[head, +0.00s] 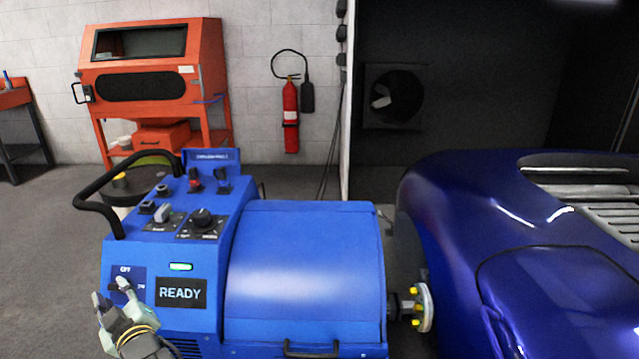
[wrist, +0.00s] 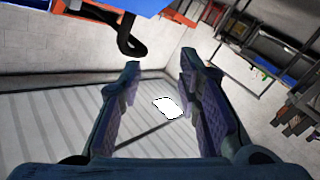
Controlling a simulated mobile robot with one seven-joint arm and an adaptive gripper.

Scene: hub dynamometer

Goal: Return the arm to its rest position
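My gripper (head: 110,291) is in front of the lower left of the blue dynamometer (head: 305,265) in the head view, close to its OFF switch panel (head: 125,276). Its two fingers are spread with nothing between them. In the wrist view my gripper (wrist: 160,95) also shows open and empty, with a wide gap between the fingers. The panel's display (head: 181,292) reads READY, and a small light (head: 181,267) above it glows pale green. The gripper partly covers the switch; whether they touch I cannot tell.
A black handle (head: 98,195) sticks out at the dynamometer's left. A dark blue car (head: 450,215) stands at right beside the hub flange (head: 425,307). An orange cabinet (head: 155,75) and a red extinguisher (head: 291,115) are at the back wall. Floor (head: 45,240) at left is clear.

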